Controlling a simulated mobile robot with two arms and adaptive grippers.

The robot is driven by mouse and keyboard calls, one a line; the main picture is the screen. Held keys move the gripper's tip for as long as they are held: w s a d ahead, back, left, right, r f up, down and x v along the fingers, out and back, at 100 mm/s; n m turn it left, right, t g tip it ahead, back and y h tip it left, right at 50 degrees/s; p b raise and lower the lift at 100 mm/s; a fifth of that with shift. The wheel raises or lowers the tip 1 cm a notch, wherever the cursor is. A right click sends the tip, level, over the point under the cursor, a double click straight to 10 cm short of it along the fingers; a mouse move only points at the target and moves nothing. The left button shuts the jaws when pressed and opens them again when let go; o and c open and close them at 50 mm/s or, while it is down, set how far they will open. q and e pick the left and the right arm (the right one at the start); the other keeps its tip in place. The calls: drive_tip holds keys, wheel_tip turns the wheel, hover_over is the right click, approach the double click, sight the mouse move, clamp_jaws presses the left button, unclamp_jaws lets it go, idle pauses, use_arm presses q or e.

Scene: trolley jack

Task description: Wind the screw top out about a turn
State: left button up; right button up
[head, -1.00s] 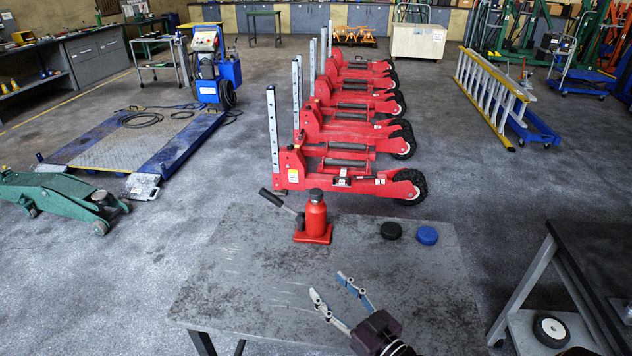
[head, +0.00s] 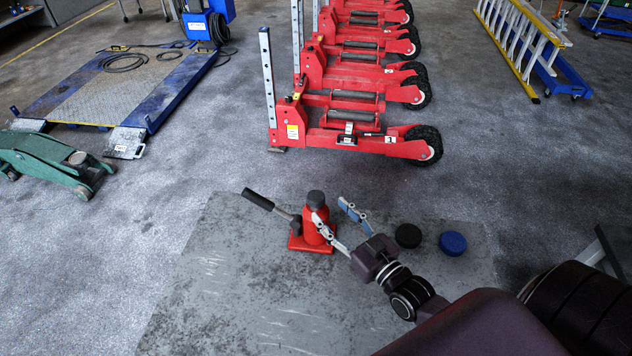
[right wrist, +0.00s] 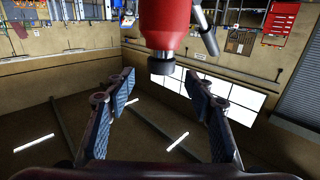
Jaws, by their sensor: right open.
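The red bottle jack (head: 312,232) stands upright on the grey table (head: 230,300), its black handle (head: 258,199) pointing up and left. Its dark round screw top (head: 316,198) shows at the top of the body. My right gripper (head: 332,209) is open and empty, its fingers just right of the jack; one finger overlaps the body in the picture. In the right wrist view the picture is upside down: the screw top (right wrist: 160,68) lies ahead of and between the open fingertips, and I see no contact. My left gripper is out of view.
A black puck (head: 408,235) and a blue puck (head: 453,243) lie on the table right of my gripper. Red wheeled lifting units (head: 350,130) stand on the floor behind the table. A green trolley jack (head: 50,160) is at the left.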

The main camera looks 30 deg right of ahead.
sight(321, 203)
drive_tip(key=shift+w+a+r, duration=0.1)
drive_tip(key=shift+w+r, duration=0.05)
drive_tip(key=shift+w, duration=0.25)
drive_tip(key=shift+w+a+p, duration=0.15)
drive_tip(key=shift+w+p, duration=0.15)
drive_tip(key=shift+w, duration=0.75)
drive_tip(key=shift+w+a+p, duration=0.2)
drive_tip(key=shift+w+p, duration=0.1)
drive_tip(key=shift+w, duration=0.75)
drive_tip(key=shift+w+a+p, duration=0.15)
drive_tip(key=shift+w+p, duration=0.15)
drive_tip(key=shift+w, duration=0.75)
drive_tip(key=c, duration=1.2)
